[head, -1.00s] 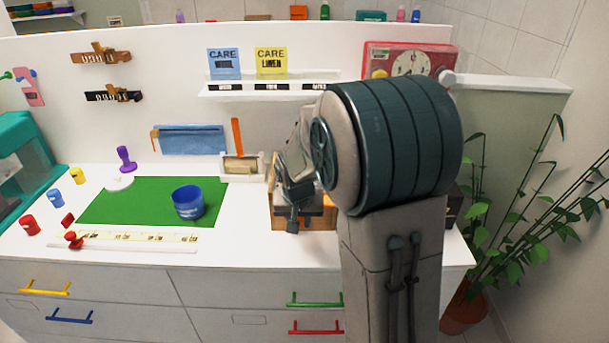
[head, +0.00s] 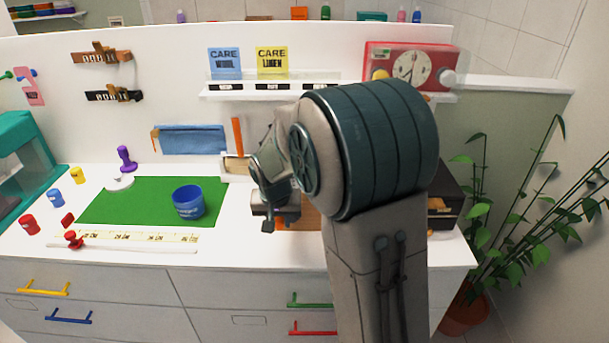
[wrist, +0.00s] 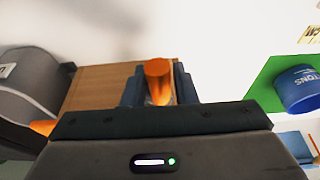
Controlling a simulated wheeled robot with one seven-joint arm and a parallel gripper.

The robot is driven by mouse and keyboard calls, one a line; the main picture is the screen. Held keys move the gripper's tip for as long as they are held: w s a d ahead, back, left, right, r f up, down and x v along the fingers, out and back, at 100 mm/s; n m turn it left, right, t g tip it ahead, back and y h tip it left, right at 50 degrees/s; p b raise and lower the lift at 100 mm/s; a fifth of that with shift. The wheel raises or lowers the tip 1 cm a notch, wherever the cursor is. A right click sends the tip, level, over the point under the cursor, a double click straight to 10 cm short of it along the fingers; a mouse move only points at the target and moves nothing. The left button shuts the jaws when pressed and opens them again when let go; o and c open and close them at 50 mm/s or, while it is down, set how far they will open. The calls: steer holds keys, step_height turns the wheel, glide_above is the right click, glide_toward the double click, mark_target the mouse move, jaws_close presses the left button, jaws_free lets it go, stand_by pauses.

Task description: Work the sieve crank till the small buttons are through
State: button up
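The wooden sieve box (wrist: 95,85) stands on the counter, mostly hidden behind my arm in the head view, where a bit of its wood shows (head: 308,217). In the wrist view the orange crank handle (wrist: 158,69) is between the two fingers of my gripper (wrist: 158,92), which look shut on it. My gripper also shows in the head view (head: 268,217), pointing down at the box. The blue cup (head: 188,203) lettered BUTTONS stands on the green mat (head: 130,205); it is at the right in the wrist view (wrist: 302,90). The small buttons are not visible.
A red dial box (head: 378,65) sits on the shelf behind my arm. A dark box (head: 448,190) stands right of my arm. A ruler strip (head: 130,238) with a red knob lies along the counter front. A plant (head: 490,210) stands at the right.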

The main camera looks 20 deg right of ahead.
steer(key=d, duration=0.1)
steer(key=s+d, duration=0.1)
steer(key=d, duration=0.2)
steer(key=shift+s+d, duration=0.3)
steer(key=shift+d, duration=0.05)
steer(key=shift+a, duration=0.1)
stand_by(0.3)
steer(key=shift+w+a+b, duration=0.15)
steer(key=shift+w+a, duration=0.1)
steer(key=shift+a, duration=0.5)
steer(key=shift+w+a+b, duration=0.1)
steer(key=shift+w+a, duration=0.2)
steer(key=shift+a, duration=0.5)
steer(key=shift+w+a+b, duration=0.15)
steer(key=shift+w+a, duration=0.1)
steer(key=shift+a, duration=0.5)
steer(key=shift+d, duration=0.15)
steer(key=o, duration=0.3)
steer(key=d, duration=0.1)
steer(key=s+d, duration=0.1)
steer(key=d, duration=0.2)
steer(key=shift+s, duration=0.25)
steer(key=shift+d, duration=0.4)
steer(key=c, duration=0.3)
steer(key=shift+a, duration=0.15)
